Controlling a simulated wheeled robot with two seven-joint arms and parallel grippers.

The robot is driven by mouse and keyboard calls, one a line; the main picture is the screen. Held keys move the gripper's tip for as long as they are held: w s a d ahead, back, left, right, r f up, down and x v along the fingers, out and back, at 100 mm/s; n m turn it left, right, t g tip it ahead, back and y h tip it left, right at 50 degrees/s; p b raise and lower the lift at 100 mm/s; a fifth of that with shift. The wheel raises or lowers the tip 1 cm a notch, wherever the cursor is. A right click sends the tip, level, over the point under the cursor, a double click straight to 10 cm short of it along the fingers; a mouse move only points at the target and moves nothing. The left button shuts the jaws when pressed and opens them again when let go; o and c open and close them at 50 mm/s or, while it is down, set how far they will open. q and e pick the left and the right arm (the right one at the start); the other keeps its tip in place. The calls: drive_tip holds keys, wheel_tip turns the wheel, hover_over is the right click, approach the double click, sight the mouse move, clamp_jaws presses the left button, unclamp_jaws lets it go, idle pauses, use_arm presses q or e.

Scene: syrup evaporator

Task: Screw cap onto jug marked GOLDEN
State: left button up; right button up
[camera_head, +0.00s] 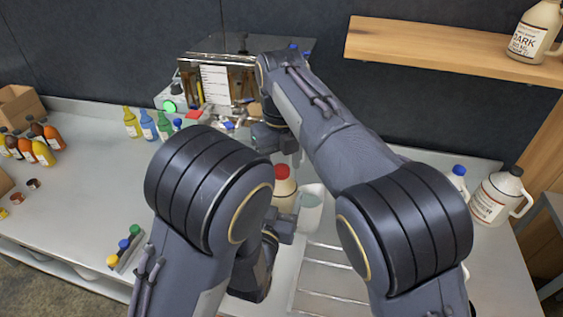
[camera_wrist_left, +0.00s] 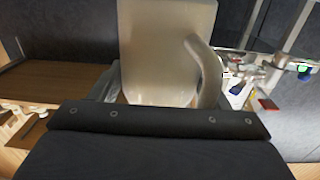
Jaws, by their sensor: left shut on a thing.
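A cream jug (camera_head: 284,188) with a red cap (camera_head: 282,171) on top stands upright between my arms in the head view. Its lower part is hidden and no marking on it can be read. My left gripper (camera_head: 280,228) is low beside it. In the left wrist view a cream jug body (camera_wrist_left: 165,45) with its handle at the right fills the space between the fingers, and the left gripper (camera_wrist_left: 162,98) is shut on it. My right gripper (camera_head: 278,138) is above the red cap, largely hidden by its own arm; its fingers are not clear.
A pale translucent container (camera_head: 311,208) is just right of the jug. Yellow, green and blue caps (camera_head: 124,244) sit in a rack at front left. Small bottles (camera_head: 148,126) stand behind. A DARK jug (camera_head: 533,32) is on the shelf; another jug (camera_head: 495,198) stands right.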

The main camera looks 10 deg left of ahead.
drive_tip(key=shift+s+r, duration=0.1)
drive_tip(key=shift+r, duration=2.1)
drive_tip(key=shift+c, duration=0.2)
